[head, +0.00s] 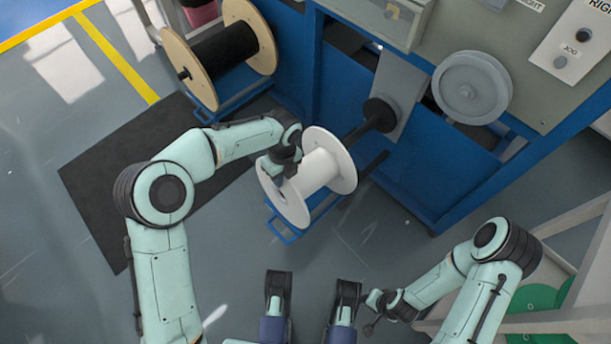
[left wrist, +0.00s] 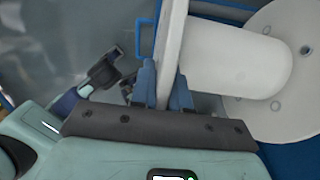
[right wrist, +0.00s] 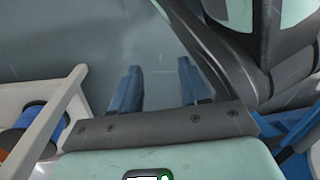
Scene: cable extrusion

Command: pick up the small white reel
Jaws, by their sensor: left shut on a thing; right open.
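The small white reel (head: 318,172) is in the middle of the head view, its two flanges and bare hub showing. My left gripper (head: 288,165) is at the reel's left flange. In the left wrist view the blue fingers of my left gripper (left wrist: 164,84) stand on either side of the flange's edge, shut on it, with the white hub of the reel (left wrist: 232,58) to the right. My right gripper (head: 376,302) is low in the head view, away from the reel. In the right wrist view my right gripper (right wrist: 160,88) is open and empty.
A blue frame (head: 283,226) shows below the reel. A dark shaft with a black disc (head: 379,115) on the blue machine points toward the reel. A wooden reel of black cable (head: 222,48) stands at upper left. A grey wheel (head: 470,88) is on the machine.

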